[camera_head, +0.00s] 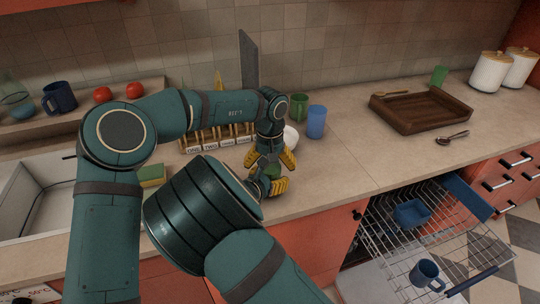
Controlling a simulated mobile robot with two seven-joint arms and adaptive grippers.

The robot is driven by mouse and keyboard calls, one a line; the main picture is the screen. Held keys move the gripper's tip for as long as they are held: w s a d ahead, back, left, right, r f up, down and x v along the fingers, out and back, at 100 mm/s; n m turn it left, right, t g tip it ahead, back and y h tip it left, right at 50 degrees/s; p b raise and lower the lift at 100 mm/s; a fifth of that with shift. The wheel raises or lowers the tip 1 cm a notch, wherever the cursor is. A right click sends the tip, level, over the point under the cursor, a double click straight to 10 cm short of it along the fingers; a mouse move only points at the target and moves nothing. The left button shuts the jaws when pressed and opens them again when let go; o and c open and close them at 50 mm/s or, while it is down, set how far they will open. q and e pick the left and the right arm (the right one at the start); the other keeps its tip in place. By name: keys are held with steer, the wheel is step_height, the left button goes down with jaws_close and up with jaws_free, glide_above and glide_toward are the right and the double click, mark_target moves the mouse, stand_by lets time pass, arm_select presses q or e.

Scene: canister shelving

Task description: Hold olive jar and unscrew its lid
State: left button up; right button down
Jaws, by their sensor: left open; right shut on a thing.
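The olive jar (272,171) shows as a small green patch between my two grippers, above the counter near its front edge. My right gripper (276,186) comes from below and is shut on the jar's side. My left gripper (270,160) points down from above, with its yellow fingers open and spread around the jar's top. I cannot make out the lid; the fingers hide it. Whether the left fingers touch the lid cannot be told.
Behind the grippers stand a labelled rack (215,138), a white round object (291,137), a green cup (299,107) and a blue cup (316,121). A wooden tray (420,112) lies right. The dishwasher rack (385,225) is pulled out below. Counter between blue cup and tray is clear.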

arm_select(q)
steer(key=shift+f, duration=0.45)
steer(key=c, duration=1.3)
steer(key=o, duration=1.2)
steer(key=shift+o, duration=0.2)
steer(key=shift+r, duration=0.15)
steer(key=shift+r, duration=2.15)
arm_select(e)
jaws_free()
